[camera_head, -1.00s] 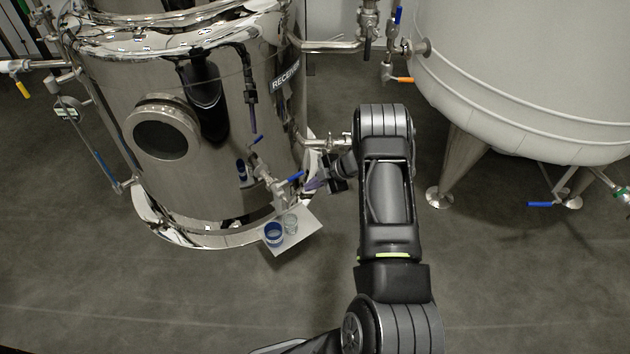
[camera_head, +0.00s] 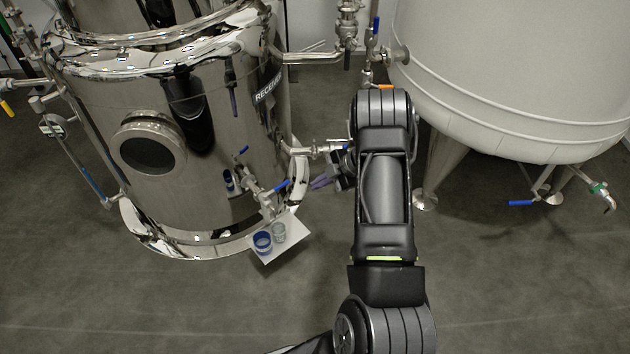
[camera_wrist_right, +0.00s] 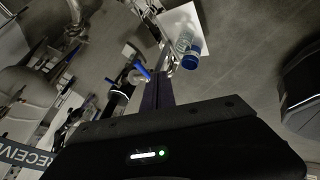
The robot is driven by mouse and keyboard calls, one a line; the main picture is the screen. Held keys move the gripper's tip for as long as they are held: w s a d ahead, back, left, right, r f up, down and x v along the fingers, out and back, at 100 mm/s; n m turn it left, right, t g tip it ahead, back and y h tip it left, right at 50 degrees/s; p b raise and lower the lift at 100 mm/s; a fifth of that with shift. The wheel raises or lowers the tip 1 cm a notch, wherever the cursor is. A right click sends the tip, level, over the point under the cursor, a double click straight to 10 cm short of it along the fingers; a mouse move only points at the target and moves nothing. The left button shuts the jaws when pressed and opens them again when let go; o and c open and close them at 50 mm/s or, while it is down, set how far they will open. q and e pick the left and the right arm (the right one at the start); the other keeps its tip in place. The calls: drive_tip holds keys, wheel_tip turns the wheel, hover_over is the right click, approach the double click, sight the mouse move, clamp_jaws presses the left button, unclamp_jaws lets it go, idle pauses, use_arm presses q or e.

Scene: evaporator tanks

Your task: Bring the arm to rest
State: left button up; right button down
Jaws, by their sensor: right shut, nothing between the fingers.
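My right arm reaches up the middle of the head view. Its gripper (camera_head: 322,182) is near the shiny receiver tank (camera_head: 205,175), to the right of the blue-handled valve (camera_head: 281,186). In the wrist view the fingers (camera_wrist_right: 158,92) are together with nothing between them. The shelf (camera_wrist_right: 186,16) and a blue-lidded jar (camera_wrist_right: 190,58) also show in the wrist view. My left gripper is not in view.
A large pale tank (camera_head: 520,80) on metal legs stands at the right, with a blue-handled valve (camera_head: 520,203) under it. A pipe with a valve (camera_head: 346,30) runs behind my arm. The grey floor (camera_head: 170,310) in front is clear.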

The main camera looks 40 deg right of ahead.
drive_tip(key=shift+d, duration=0.1)
drive_tip(key=s+a+f+m+g+h, duration=0.1)
drive_tip(key=s+a+f+m, duration=0.3)
drive_tip(key=a+m, duration=0.55)
drive_tip(key=s+a+f+m+h, duration=0.15)
drive_tip(key=a+f+m, duration=0.4)
drive_tip(key=a, duration=0.65)
drive_tip(key=s+a+r+m+g+y, duration=0.25)
drive_tip(key=s+a+g, duration=0.25)
drive_tip(key=s+a, duration=1.45)
wheel_tip(320, 180, up, 23)
drive_tip(key=w+a+p, duration=0.1)
drive_tip(key=w+p, duration=0.1)
drive_tip(key=p, duration=2)
drive_tip(key=shift+w+a+n, duration=0.15)
drive_tip(key=shift+a+n, duration=0.2)
drive_tip(key=shift+a, duration=0.05)
